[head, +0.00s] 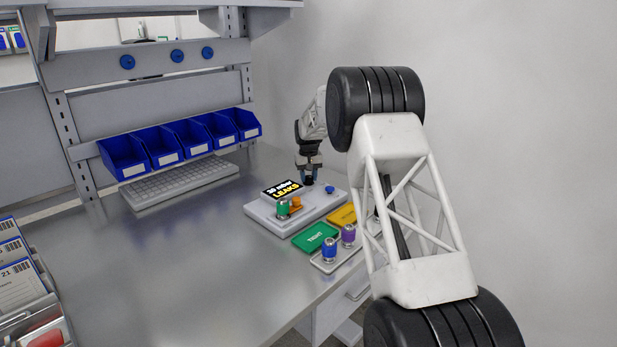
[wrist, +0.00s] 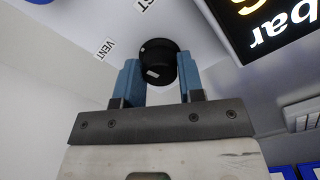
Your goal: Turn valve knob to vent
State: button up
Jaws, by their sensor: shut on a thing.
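The valve knob (wrist: 157,62) is black and round with a small white mark on its side. In the wrist view it stands between the two blue fingers of my gripper (wrist: 160,78), which is shut on it. A VENT label (wrist: 106,48) is on the panel to the left of the knob, and another label (wrist: 147,4) is partly cut off at the top. In the head view my gripper (head: 308,175) points down at the back of the grey test unit (head: 262,215). The knob is mostly hidden there.
A green card (head: 315,237) and a yellow card (head: 342,215) lie in front of the unit. A small tray (head: 325,267) holds a blue part (head: 329,250) and a purple part (head: 348,235). Blue bins (head: 180,145) and a keyboard (head: 180,186) are at the left.

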aim_at(309, 176)
jog(key=n, duration=0.6)
jog(key=shift+r+n, duration=0.15)
jog(key=shift+n, duration=0.15)
dwell(0.3)
jog(key=o, duration=0.9)
jog(key=shift+r, duration=3.85)
